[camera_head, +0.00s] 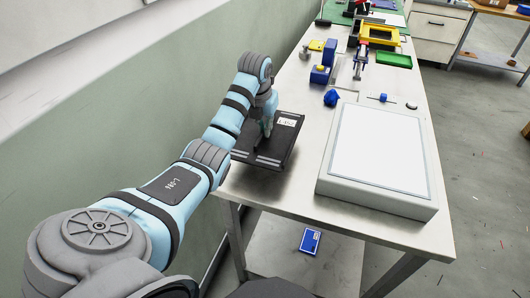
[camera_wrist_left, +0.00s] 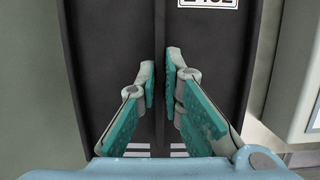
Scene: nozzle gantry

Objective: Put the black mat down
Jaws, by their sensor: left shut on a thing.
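The black mat (camera_head: 283,140) is a dark flat rectangular piece with a white label near its far edge. It is at the near left corner of the bench, left of the white panel. My left gripper (camera_head: 267,133) reaches down onto it from above. In the left wrist view, the teal-padded fingers (camera_wrist_left: 160,84) are close together on a narrow raised strip along the middle of the mat (camera_wrist_left: 99,50). The mat looks roughly level. I cannot tell whether its underside touches the bench top. My right gripper is not in view.
The steel bench (camera_head: 310,97) has a thick white-topped panel (camera_head: 380,150) right of the mat. Behind are a blue lump (camera_head: 331,98), blue blocks (camera_head: 321,75), a green tray (camera_head: 394,60) and a yellow frame (camera_head: 380,34). A wall stands along the left. A blue card (camera_head: 310,241) lies below.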

